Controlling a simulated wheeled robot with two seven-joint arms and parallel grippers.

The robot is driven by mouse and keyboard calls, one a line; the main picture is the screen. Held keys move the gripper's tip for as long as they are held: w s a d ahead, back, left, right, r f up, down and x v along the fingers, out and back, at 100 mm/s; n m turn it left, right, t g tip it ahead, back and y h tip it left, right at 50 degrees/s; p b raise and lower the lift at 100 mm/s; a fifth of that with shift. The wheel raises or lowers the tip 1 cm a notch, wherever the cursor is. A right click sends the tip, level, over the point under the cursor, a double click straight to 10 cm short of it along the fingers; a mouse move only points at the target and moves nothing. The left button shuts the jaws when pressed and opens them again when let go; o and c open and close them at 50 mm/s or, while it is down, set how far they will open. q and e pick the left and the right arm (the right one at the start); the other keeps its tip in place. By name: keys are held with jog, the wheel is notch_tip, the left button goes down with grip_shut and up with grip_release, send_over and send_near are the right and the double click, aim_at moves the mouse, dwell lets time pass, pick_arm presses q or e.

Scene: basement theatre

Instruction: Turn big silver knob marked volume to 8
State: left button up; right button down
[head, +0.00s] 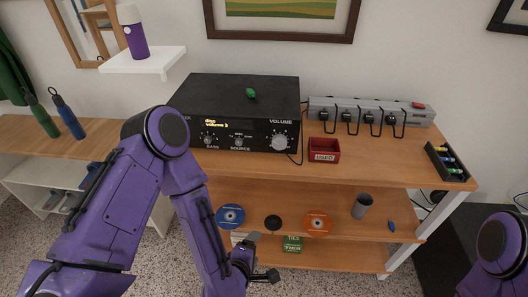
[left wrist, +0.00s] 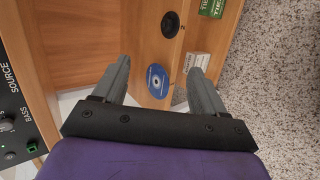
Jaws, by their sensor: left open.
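The black amplifier (head: 240,112) stands on the wooden shelf top. Its big silver volume knob (head: 279,142) is at the right end of the front panel, under the word VOLUME. The lit display (head: 214,122) appears to read "disp volume 3". My left gripper (head: 262,258) is low in front of the shelves, below the amplifier and apart from it. In the left wrist view my left gripper (left wrist: 160,72) is open with nothing between its fingers. My right gripper is not visible; only part of that arm shows.
A red box (head: 324,156) sits right of the volume knob, with a power strip (head: 370,112) behind it. Discs (head: 230,216) and a grey cup (head: 362,205) are on the middle shelf. The space before the panel's right end looks clear.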

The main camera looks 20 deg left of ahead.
pick_arm(q)
jog(key=w+d+r+n+t+b, duration=0.1)
jog(key=w+d+r+n+t, duration=0.25)
jog(key=w+r+n, duration=0.4)
jog(key=n+t+y, duration=0.4)
jog(key=n, duration=1)
send_near(279, 144)
jog(key=shift+g, duration=0.35)
jog(key=x, duration=0.2)
jog(key=p+x, duration=0.1)
jog(key=x, duration=0.4)
jog(key=shift+w+a+r+p, duration=0.1)
jog(key=shift+w+r+p, duration=0.2)
jog(key=shift+w+r, duration=0.1)
jog(key=shift+w+a+f, duration=0.1)
jog(key=shift+w, duration=0.35)
jog(key=shift+m, duration=0.25)
jog(key=c, duration=1.1)
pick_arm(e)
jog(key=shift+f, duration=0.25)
